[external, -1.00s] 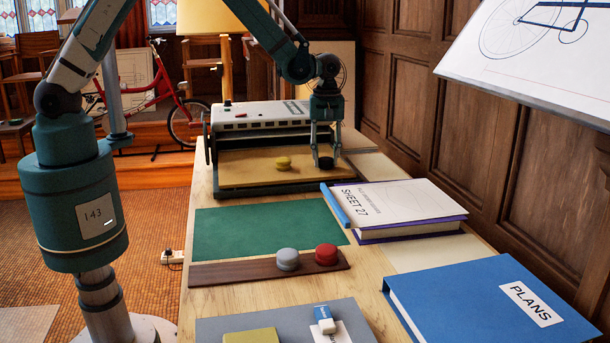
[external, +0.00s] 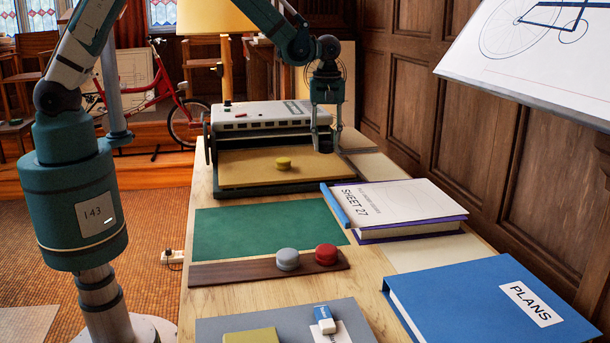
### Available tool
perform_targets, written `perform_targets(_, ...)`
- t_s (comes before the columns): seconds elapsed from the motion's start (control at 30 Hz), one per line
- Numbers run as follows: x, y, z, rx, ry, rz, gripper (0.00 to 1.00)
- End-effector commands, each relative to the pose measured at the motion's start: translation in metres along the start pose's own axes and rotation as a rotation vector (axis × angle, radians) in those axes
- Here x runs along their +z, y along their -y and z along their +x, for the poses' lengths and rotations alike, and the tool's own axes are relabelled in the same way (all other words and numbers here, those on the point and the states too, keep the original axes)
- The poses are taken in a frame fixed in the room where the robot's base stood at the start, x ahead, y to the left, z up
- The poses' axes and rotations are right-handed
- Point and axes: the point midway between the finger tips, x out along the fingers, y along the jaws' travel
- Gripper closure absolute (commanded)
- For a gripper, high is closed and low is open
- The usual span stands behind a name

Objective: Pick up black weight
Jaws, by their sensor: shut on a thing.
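My gripper (external: 325,146) points down above the far right part of the tan board in front of the grey and white machine. Its fingers are shut on the black weight (external: 324,143), a small dark round piece. The weight is small in view and partly covered by the fingers. It appears lifted clear of the board.
A yellow weight (external: 283,163) sits on the tan board (external: 235,172) to the left. Grey (external: 288,259) and red (external: 326,254) weights sit on a dark wooden strip (external: 225,273). A white-covered book (external: 390,205) and blue binder (external: 480,300) lie at right. The green mat (external: 250,232) is clear.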

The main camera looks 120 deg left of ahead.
Motion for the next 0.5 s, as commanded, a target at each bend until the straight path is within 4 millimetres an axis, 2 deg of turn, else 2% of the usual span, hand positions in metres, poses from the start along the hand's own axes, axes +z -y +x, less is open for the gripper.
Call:
perform_targets(0.1, 0.000, 0.000, -0.019, 0.000, 0.000, 0.000, 0.90)
perform_targets(0.23, 0.000, 0.000, -0.033, 0.000, 0.000, 0.000, 0.90)
perform_targets(0.5, 0.000, 0.000, -0.045, 0.000, 0.000, 0.000, 0.90)
